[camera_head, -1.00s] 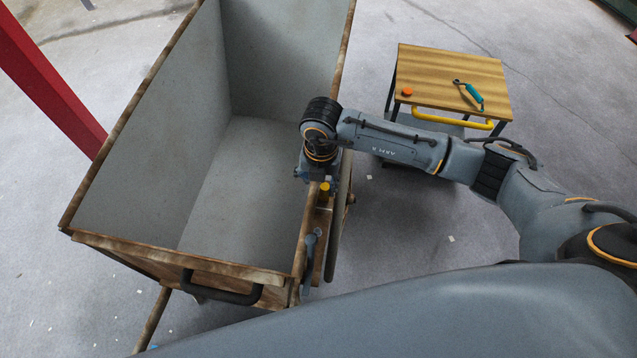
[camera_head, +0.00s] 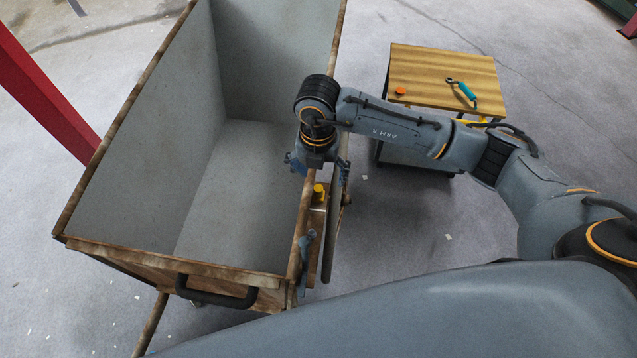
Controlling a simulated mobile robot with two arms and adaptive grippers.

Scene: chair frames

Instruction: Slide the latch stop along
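A yellow knob (camera_head: 319,191) sits on a brown rusty bracket (camera_head: 316,225) on the right side of the large cart (camera_head: 75,205). A blue-grey lever (camera_head: 305,258) hangs below it, near the cart's front corner. I cannot tell for certain which part is the latch stop. My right gripper (camera_head: 318,168) is over the cart's right rim, just beyond the knob. Its blue-grey fingers are spread to either side of the rim, apparently empty. Its wrist hides the rim behind it. My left gripper is not in view.
A small wood-topped trolley (camera_head: 430,62) stands at the back right, with an orange round object (camera_head: 400,90) and a teal-handled tool (camera_head: 466,90) on it. A black handle (camera_head: 215,292) is on the cart's front. A red post (camera_head: 45,90) stands at the left.

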